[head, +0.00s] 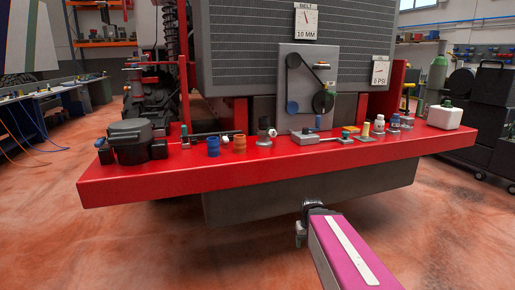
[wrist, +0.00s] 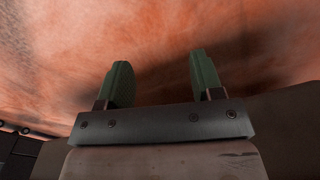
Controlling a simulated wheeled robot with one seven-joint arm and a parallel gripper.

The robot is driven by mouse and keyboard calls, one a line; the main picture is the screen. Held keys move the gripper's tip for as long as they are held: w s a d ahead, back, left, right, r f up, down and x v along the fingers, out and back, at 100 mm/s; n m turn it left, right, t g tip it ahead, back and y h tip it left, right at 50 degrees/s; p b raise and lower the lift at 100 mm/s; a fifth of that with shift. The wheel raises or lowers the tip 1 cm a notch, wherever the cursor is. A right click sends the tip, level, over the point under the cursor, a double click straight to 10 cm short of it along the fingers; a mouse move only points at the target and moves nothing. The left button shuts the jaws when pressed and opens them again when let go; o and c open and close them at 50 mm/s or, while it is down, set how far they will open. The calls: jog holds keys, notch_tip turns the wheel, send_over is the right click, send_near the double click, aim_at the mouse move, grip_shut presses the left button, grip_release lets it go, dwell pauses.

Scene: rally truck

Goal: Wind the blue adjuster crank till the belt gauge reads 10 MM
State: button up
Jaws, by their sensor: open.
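The belt gauge (head: 304,18) is high at the middle of the head view, with a white dial, a needle and a plate lettered 10 MM. Below it, a grey panel (head: 309,62) carries a dark belt around pulleys. A blue round part (head: 292,107) is at the panel's lower left, and a small blue upright part (head: 318,121) stands just below the panel. I cannot tell which is the adjuster crank. My gripper (head: 300,238) is below and in front of the red shelf, apart from both. In the wrist view my gripper (wrist: 162,82) is open and empty over the floor.
The red shelf (head: 240,172) holds a black lidded pot (head: 130,138), blue and orange cups, several small fittings and a white canister (head: 445,116). A second gauge (head: 380,70) reads 0 PSI. The floor in front of the shelf is clear.

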jog(key=s+f, duration=0.1)
jog(key=s+a+f, duration=0.1)
jog(key=s, duration=0.1)
jog(key=shift+s+f, duration=0.1)
jog(key=shift+f, duration=0.3)
